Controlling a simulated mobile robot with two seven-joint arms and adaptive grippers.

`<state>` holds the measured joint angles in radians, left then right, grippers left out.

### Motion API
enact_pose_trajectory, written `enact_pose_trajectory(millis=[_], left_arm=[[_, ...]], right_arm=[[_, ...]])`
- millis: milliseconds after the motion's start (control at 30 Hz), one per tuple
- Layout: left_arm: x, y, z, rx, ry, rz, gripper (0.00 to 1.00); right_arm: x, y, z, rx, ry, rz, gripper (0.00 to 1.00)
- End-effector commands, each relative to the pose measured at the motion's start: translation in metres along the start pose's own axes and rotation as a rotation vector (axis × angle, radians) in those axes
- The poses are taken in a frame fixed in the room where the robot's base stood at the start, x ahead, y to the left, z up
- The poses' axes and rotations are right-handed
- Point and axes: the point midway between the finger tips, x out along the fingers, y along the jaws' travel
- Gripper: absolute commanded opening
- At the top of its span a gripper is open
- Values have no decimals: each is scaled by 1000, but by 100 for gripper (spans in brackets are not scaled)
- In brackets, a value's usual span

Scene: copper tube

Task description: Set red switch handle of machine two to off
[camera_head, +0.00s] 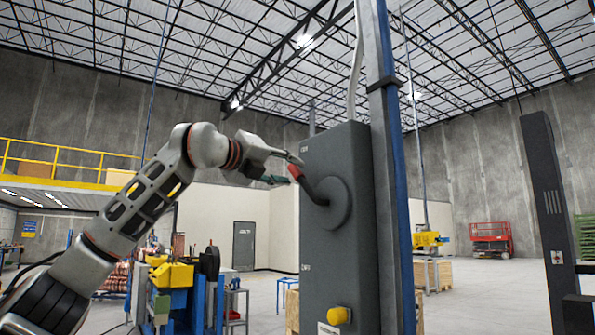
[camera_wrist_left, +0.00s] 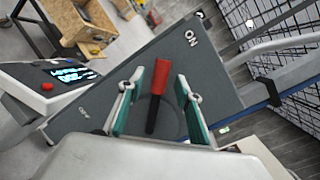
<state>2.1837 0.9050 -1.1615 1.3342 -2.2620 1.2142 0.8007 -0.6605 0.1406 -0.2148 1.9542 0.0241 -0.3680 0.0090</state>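The red switch handle (camera_head: 296,173) is a red grip on a dark bent lever, mounted on a round disc on a tall grey switch box (camera_head: 337,260). The grip points up and left, toward the upper end of the box. In the left wrist view, the red handle (camera_wrist_left: 161,76) lies between my left gripper's teal fingers and points toward the "ON" lettering; a faint label sits at the opposite end. My left gripper (camera_head: 291,170) is open around the handle, with gaps visible on both sides in the wrist view (camera_wrist_left: 159,80). My right gripper is not in view.
A yellow knob (camera_head: 339,315) sits low on the box. A blue and grey post (camera_head: 385,150) stands directly right of it. In the wrist view, a panel with a lit screen and red button (camera_wrist_left: 47,86) is at left. A workbench with yellow bins (camera_head: 172,274) stands behind.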

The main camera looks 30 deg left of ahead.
Motion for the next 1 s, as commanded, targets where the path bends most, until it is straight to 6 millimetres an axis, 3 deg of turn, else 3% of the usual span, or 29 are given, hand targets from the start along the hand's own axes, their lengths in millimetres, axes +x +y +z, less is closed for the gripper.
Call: enact_pose_trajectory(millis=[233,567,600,733,1000], left_arm=[[29,-1,0,0,2,0,34],[34,0,0,0,1,-2,34],[34,0,0,0,1,-2,32],[34,0,0,0,1,-1,0],[34,2,0,-9,3,1,0]], right_arm=[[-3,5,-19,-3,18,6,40],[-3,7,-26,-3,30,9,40],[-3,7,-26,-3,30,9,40],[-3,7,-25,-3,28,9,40],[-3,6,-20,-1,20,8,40]])
